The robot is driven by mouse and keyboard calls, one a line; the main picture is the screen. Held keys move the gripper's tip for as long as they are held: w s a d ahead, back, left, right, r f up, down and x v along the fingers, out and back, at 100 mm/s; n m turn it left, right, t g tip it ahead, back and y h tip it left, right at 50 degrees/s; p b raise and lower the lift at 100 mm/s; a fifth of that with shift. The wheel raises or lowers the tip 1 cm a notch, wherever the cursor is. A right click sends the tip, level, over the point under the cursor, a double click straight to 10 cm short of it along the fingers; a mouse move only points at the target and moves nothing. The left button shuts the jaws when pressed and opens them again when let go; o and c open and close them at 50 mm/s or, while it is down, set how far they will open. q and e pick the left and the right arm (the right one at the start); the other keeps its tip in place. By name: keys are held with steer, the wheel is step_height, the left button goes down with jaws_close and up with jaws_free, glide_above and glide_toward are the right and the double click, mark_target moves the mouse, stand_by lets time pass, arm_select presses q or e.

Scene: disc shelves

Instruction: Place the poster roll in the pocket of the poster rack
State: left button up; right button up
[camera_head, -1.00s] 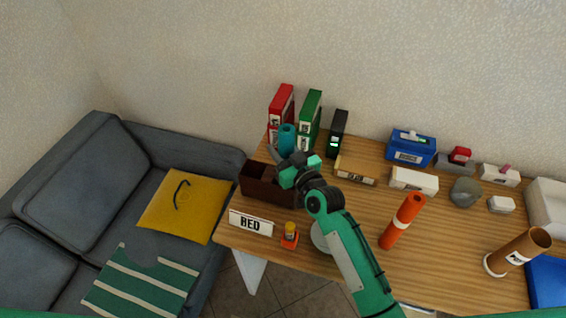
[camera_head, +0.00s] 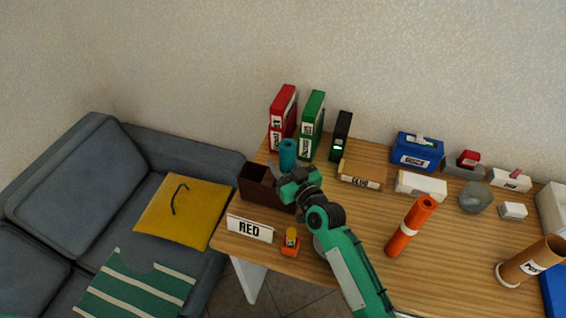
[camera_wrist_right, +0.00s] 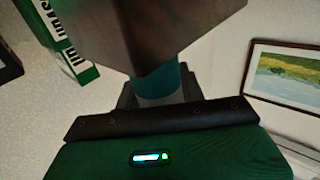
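The poster roll is a teal cylinder (camera_head: 288,152) standing upright at the right end of the dark brown box that looks like the poster rack (camera_head: 257,185). My right gripper (camera_head: 292,175) is at this end, shut around the roll. The right wrist view shows the teal roll (camera_wrist_right: 158,82) between the dark fingers, with the rack (camera_wrist_right: 150,30) filling the top. The roll's lower part is hidden by the rack wall, so I cannot tell how deep it sits. The rack's left pocket looks empty; the gripper covers the right end. My left gripper is not in view.
Red (camera_head: 283,110) and green (camera_head: 312,125) binders stand just behind the roll. A RED sign (camera_head: 250,229) and small orange item (camera_head: 290,243) lie in front. A grey sofa (camera_head: 75,180) is left.

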steer(key=shift+o, duration=1.3)
steer(key=shift+r, duration=0.25)
steer(key=shift+s+d+f, duration=0.15)
steer(key=shift+s+d, duration=0.05)
steer(key=shift+s, duration=0.05)
steer(key=b+v, duration=0.2)
steer(key=v, duration=0.9)
steer(key=shift+s, duration=0.2)
